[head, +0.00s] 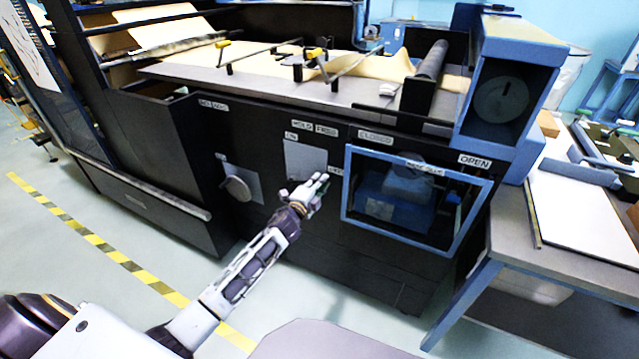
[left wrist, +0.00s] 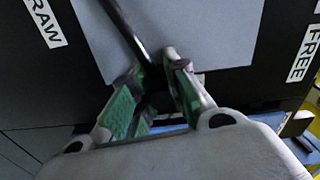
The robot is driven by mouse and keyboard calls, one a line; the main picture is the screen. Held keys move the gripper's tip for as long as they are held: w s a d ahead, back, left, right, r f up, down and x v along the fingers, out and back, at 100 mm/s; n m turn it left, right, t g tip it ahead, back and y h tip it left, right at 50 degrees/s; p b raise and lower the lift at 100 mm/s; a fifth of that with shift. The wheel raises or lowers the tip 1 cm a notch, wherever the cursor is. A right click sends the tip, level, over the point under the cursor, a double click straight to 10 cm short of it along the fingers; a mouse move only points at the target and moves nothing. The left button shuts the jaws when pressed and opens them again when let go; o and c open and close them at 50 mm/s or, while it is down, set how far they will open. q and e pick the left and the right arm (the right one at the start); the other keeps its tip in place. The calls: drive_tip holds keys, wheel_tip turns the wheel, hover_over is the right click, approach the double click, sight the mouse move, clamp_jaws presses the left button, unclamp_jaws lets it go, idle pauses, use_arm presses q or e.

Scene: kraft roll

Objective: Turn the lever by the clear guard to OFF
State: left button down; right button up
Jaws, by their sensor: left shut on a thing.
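A grey plate (head: 304,158) sits on the machine's dark front, left of the blue-framed clear guard (head: 372,235). In the left wrist view a dark lever rod (left wrist: 122,28) runs across the plate down between my green-padded fingers. My left gripper (head: 318,183) is in front of the plate's lower part and shut on the lever; it also shows in the left wrist view (left wrist: 155,76). In the head view the gripper hides the lever. A label by the plate's lower right is too small to read surely. My right gripper is not in view.
The guard, between the CLOSED and OPEN labels, stands close right of my gripper. A table (head: 575,215) is at the right. The floor in front is clear, with a yellow-black stripe (head: 100,247).

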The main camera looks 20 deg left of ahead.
use_arm(q)
drive_tip(key=c, duration=1.4)
unclamp_jaws()
drive_tip(key=shift+a+f, duration=0.1)
drive_tip(key=shift+a, duration=0.05)
drive_tip(key=shift+o, duration=0.2)
drive_tip(key=shift+s, duration=0.2)
drive_tip(key=shift+s, duration=0.45)
drive_tip(key=s, duration=1)
drive_tip(key=shift+s+a, duration=0.35)
drive_tip(key=shift+a, duration=0.1)
drive_tip(key=shift+s+n+y, duration=0.1)
drive_tip(key=shift+n+y, duration=0.2)
